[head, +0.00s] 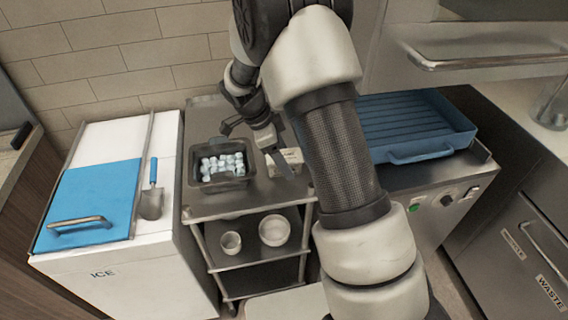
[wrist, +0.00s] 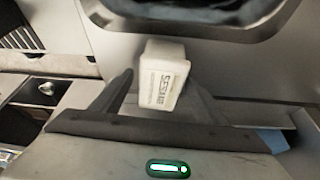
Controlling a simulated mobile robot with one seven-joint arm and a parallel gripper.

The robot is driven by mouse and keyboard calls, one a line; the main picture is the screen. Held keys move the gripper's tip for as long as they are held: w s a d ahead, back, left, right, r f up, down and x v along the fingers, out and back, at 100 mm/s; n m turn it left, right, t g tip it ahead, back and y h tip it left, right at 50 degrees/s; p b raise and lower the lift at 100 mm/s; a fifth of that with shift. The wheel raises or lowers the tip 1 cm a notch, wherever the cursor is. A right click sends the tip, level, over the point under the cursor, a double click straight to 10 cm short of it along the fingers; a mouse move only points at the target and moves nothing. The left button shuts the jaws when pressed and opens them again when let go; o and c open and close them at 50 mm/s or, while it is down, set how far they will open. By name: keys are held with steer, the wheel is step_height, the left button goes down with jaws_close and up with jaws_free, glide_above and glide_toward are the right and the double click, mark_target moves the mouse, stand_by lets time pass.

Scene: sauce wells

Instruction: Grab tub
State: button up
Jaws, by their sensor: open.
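A small white tub (head: 291,157) with printed lettering stands on the top of the steel cart, just right of the dark pan of ice. In the wrist view the white tub (wrist: 163,80) appears in the gap between my two dark fingers, with its lettered side toward the camera. My gripper (head: 256,147) is open, over the cart top beside the tub. The fingers (wrist: 160,78) are spread wide on either side of the tub in the wrist view. I cannot tell whether either finger touches it. My arm and gripper hide part of the tub in the head view.
The dark pan (head: 222,184) holds pale ice cubes, close left of the tub. A white ice chest (head: 120,278) with a blue lid and a scoop stands left. A blue tray (head: 408,155) sits on the unit at right. Bowls (head: 273,231) stand on the lower shelf.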

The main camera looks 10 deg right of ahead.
steer(key=shift+r, duration=0.1)
steer(key=c, duration=1.4)
